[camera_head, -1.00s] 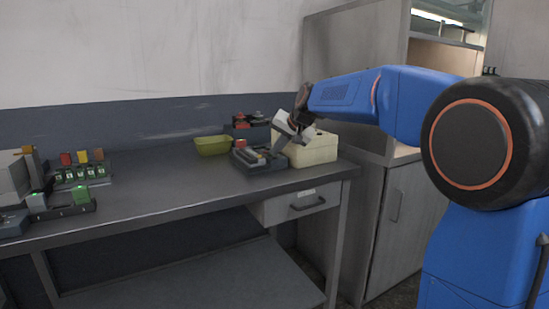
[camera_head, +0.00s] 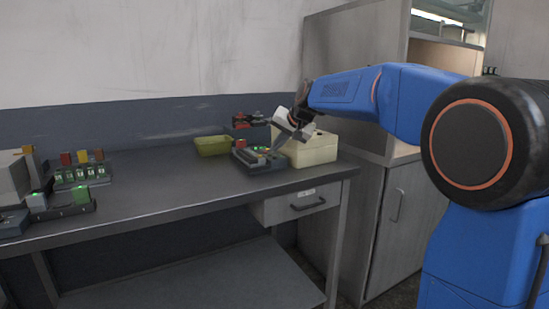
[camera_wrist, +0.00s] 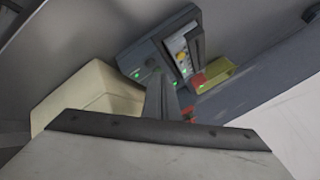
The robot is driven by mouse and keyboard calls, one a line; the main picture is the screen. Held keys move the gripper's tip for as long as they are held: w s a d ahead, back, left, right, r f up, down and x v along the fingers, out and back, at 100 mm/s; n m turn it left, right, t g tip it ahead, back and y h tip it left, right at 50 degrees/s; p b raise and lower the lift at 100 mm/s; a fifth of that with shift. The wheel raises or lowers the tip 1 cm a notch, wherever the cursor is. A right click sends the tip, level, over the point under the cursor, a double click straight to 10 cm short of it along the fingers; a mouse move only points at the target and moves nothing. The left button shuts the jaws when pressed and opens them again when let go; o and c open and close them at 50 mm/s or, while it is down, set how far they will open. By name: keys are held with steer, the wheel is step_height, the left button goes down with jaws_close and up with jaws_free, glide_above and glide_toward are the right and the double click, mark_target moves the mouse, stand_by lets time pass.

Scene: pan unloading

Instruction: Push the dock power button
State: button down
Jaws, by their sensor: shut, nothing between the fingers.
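The dock (camera_head: 258,160) is a dark grey unit on the right part of the workbench, with small green lights showing on its top. It also shows in the wrist view (camera_wrist: 142,57), with several green lights, a yellow part and a dark raised bar. My gripper (camera_head: 277,146) is shut and empty, tilted down at the dock's right side. In the wrist view its fingers (camera_wrist: 157,76) end over or against the dock's near edge. I cannot tell whether they touch it. The power button cannot be made out; the fingers may hide it.
A cream box (camera_head: 315,150) stands just right of the dock, close to my gripper. A yellow-green bin (camera_head: 213,146) is to the left, and a dark unit with red parts (camera_head: 247,124) is behind. A rack with coloured blocks (camera_head: 82,172) stands far left. The bench middle is clear.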

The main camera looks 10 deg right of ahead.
mark_target(277, 160)
steer(key=shift+r, duration=0.25)
steer(key=shift+r, duration=2.95)
steer(key=s+d+f+n+g+h, duration=0.1)
steer(key=s+d+f, duration=0.1)
steer(key=s+f, duration=0.8)
steer(key=s+d+f+n+g+h, duration=0.1)
steer(key=s+f, duration=0.8)
steer(key=s, duration=1.4)
steer(key=s+d+f+n+g+h, duration=0.1)
steer(key=s+d+f+n, duration=0.1)
steer(key=s+f, duration=0.8)
steer(key=s+d, duration=0.1)
steer(key=s, duration=0.5)
steer(key=shift+s+d+f+n+g, duration=0.25)
steer(key=shift+s+f+n+g, duration=0.1)
steer(key=shift+n+g, duration=0.05)
